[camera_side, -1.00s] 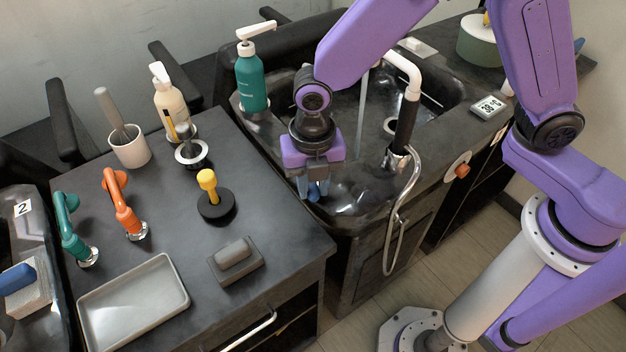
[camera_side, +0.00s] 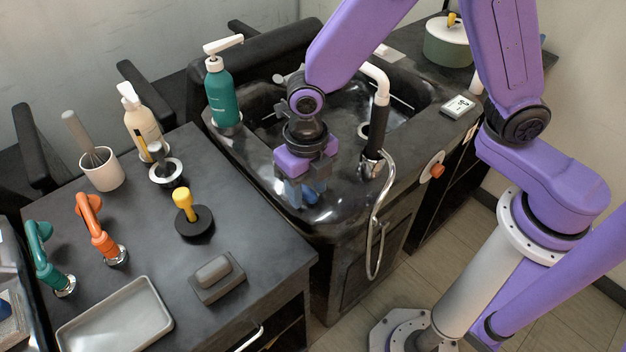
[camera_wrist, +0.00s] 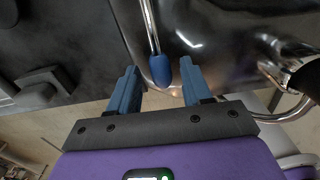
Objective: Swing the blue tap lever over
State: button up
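The blue tap lever is a thin chrome rod with a blue tip (camera_wrist: 160,70), over the front part of the dark glossy sink. My gripper (camera_side: 306,192) is open and points down at the sink's near rim in the side view. There the blue tip (camera_side: 309,196) shows only partly between the fingers. The lever's pivot is hidden.
A black-handled spray tap (camera_side: 377,130) with a chrome hose stands just right of my gripper. A teal pump bottle (camera_side: 222,98) stands behind left. The left counter holds a yellow-handled plunger (camera_side: 186,208), a grey block (camera_side: 215,275), a tray (camera_side: 118,320) and orange (camera_side: 98,232) and teal (camera_side: 48,262) handles.

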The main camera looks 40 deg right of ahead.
jog(key=shift+r, duration=3)
jog(key=shift+r, duration=0.1)
notch_tip(320, 180, up, 17)
jog(key=s+d+f+m, duration=0.6)
jog(key=s+d+m, duration=0.2)
jog(key=d+m, duration=0.2)
jog(key=s+d+f+m, duration=0.6)
jog(key=s+d+m, duration=0.2)
jog(key=m, duration=0.5)
jog(key=shift+s+d+f, duration=0.2)
jog(key=shift+s+d, duration=0.15)
jog(key=shift+d, duration=0.6)
